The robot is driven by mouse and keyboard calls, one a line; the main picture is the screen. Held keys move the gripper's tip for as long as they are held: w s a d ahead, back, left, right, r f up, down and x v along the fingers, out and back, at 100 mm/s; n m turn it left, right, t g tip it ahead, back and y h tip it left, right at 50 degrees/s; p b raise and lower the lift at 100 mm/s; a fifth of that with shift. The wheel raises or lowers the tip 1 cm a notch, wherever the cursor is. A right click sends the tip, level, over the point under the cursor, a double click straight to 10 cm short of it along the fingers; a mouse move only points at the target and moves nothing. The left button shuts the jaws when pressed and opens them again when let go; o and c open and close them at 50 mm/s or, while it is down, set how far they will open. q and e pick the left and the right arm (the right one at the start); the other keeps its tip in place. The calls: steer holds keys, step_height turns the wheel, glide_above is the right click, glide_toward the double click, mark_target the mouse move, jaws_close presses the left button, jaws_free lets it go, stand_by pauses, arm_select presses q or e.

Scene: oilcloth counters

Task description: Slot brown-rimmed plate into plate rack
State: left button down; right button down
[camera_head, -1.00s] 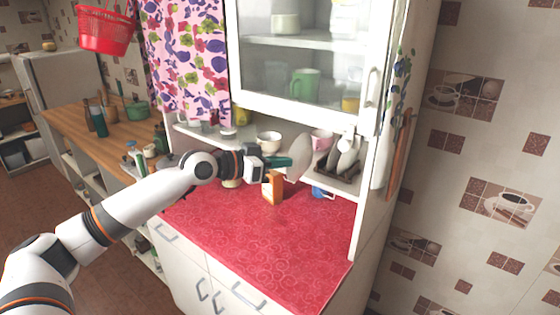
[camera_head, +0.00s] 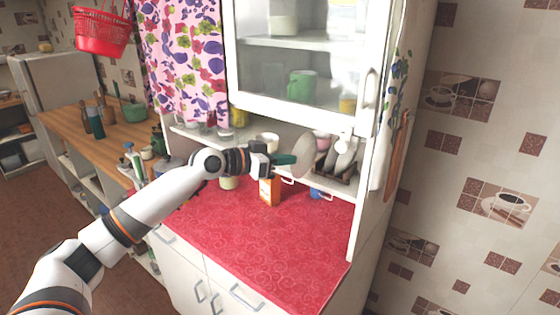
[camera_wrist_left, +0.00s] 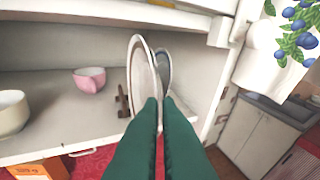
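My left gripper (camera_head: 288,159) has green fingers shut on the edge of a pale plate (camera_head: 304,152), held on edge above the counter. In the left wrist view this plate (camera_wrist_left: 138,75) stands upright between the fingertips (camera_wrist_left: 158,103); its rim colour is hard to tell. The plate rack (camera_head: 348,178) is on the shelf, to the right of and apart from the held plate in the head view. It holds other upright plates (camera_head: 345,158). In the wrist view the rack (camera_wrist_left: 122,101) is mostly hidden behind the held plate. My right gripper is not in view.
A pink cup (camera_wrist_left: 90,80) and a pale bowl (camera_wrist_left: 12,112) stand on the shelf. An orange box (camera_head: 270,190) and a blue mug (camera_head: 317,193) stand on the red counter (camera_head: 255,235). The glass-door cabinet (camera_head: 300,123) hangs above; a side panel (camera_head: 365,200) bounds the right.

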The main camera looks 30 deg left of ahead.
mark_target(311, 152)
arm_select(q)
steer(key=shift+w+d+f, duration=0.1)
steer(key=shift+w+d, duration=0.05)
steer(key=shift+w, duration=1.35)
steer(key=shift+w+d+f+b, duration=0.15)
steer(key=shift+w+b, duration=0.15)
steer(key=shift+w, duration=0.9)
steer(key=shift+w+d+f+b, duration=0.1)
steer(key=shift+w+f+b, duration=0.2)
steer(key=shift+w+b, duration=0.5)
steer(key=shift+w+d+f+b, duration=0.1)
steer(key=shift+w+f+b, duration=0.3)
steer(key=shift+w, duration=0.85)
steer(key=shift+w+f+b, duration=0.2)
steer(key=shift+w+b, duration=0.45)
steer(key=shift+w, duration=0.35)
steer(key=c, duration=1.6)
jaws_free()
steer(key=shift+o, duration=0.2)
steer(key=shift+s+f, duration=0.1)
